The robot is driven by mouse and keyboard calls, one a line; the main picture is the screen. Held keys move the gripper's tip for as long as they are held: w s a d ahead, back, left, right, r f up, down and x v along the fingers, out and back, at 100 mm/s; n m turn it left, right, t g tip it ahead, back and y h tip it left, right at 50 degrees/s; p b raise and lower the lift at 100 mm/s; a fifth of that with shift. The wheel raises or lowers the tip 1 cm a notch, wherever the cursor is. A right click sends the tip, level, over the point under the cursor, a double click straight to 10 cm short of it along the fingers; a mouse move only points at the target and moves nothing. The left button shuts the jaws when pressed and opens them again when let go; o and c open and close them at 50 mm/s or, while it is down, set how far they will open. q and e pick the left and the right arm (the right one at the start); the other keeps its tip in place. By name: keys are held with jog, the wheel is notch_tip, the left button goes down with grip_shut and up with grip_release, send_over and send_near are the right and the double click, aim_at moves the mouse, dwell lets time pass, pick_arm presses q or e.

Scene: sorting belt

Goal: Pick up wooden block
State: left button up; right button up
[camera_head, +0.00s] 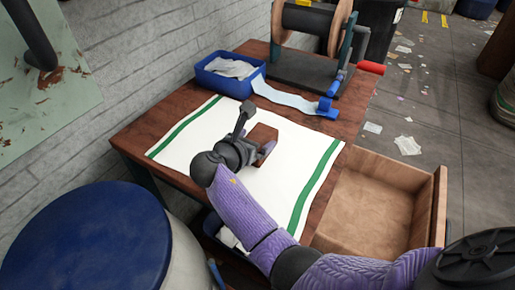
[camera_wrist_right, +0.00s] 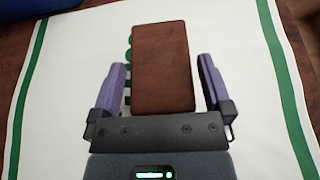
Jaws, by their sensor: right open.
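The wooden block (camera_head: 264,135) is reddish brown and lies on a white cloth with green stripes (camera_head: 299,161) on the table. My right gripper (camera_head: 262,150) is over the cloth at the block, and its arm hides part of the block in the head view. In the right wrist view the block (camera_wrist_right: 160,66) lies between the two purple fingers of the right gripper (camera_wrist_right: 162,80). The fingers are open, with a gap on each side of the block. Something green shows along the block's left edge. My left gripper is not in view.
A blue bin with papers (camera_head: 215,84) and a wooden reel on a stand (camera_head: 305,70) are at the table's back. A pale blue strip (camera_head: 285,98) lies near them. An open wooden drawer or crate (camera_head: 375,200) is at the right. A blue-topped drum (camera_head: 85,240) stands front left.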

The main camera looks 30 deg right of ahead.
jog(key=shift+w+d+f, duration=0.3)
jog(key=shift+d+f, duration=0.2)
jog(key=shift+d, duration=0.05)
jog(key=shift+r, duration=0.25)
jog(key=c, duration=1.1)
